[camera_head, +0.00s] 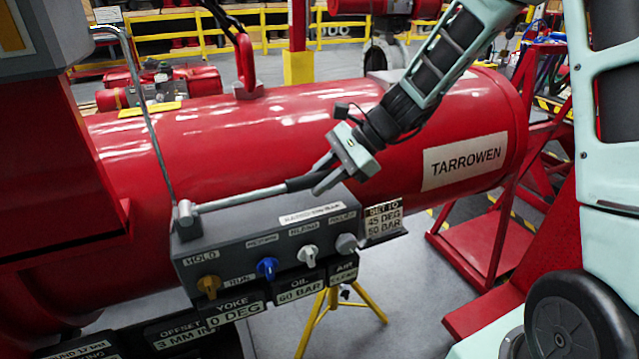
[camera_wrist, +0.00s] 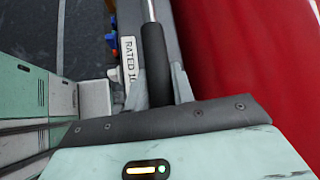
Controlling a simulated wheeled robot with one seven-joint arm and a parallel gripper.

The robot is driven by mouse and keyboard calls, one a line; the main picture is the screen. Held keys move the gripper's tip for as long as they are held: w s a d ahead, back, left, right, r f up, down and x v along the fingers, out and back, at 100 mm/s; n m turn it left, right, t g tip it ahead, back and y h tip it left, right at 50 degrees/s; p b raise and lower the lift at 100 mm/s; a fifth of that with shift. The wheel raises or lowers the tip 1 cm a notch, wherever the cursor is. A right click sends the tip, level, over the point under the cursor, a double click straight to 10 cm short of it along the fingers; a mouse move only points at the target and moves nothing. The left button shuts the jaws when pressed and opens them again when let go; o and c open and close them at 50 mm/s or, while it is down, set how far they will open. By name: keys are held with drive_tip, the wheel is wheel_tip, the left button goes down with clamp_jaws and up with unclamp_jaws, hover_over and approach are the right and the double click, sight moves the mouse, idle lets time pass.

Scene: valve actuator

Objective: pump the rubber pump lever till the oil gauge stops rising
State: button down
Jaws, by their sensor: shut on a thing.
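The pump lever is a metal rod (camera_head: 240,198) with a black rubber grip (camera_head: 306,181), pivoted at the left end of a grey control box (camera_head: 265,232). The lever slopes slightly up to the right. My gripper (camera_head: 325,176) is shut on the rubber grip near its end. In the wrist view the rubber grip (camera_wrist: 154,60) runs between the two fingers (camera_wrist: 160,88). The oil display (camera_head: 301,290) on the box front reads 60 BAR. The yoke display (camera_head: 235,311) reads 0 DEG.
An orange knob (camera_head: 209,286), a blue knob (camera_head: 267,267) and grey knobs sit on the box front. A sign (camera_head: 383,219) reads 45 DEG, 50 BAR. The large red cylinder (camera_head: 250,130) lies close behind the lever. A yellow tripod (camera_head: 335,312) stands below.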

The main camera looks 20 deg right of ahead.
drive_tip(key=shift+f+y+b, duration=0.3)
drive_tip(key=shift+f+b, duration=0.15)
drive_tip(key=shift+f, duration=0.3)
drive_tip(key=c, duration=1.2)
unclamp_jaws()
drive_tip(key=shift+r, duration=0.1)
drive_tip(key=v, duration=1.7)
drive_tip(key=shift+s+d+r+b, duration=0.1)
drive_tip(key=shift+d+r+b, duration=0.1)
drive_tip(key=shift+b, duration=0.1)
drive_tip(key=shift+a, duration=0.15)
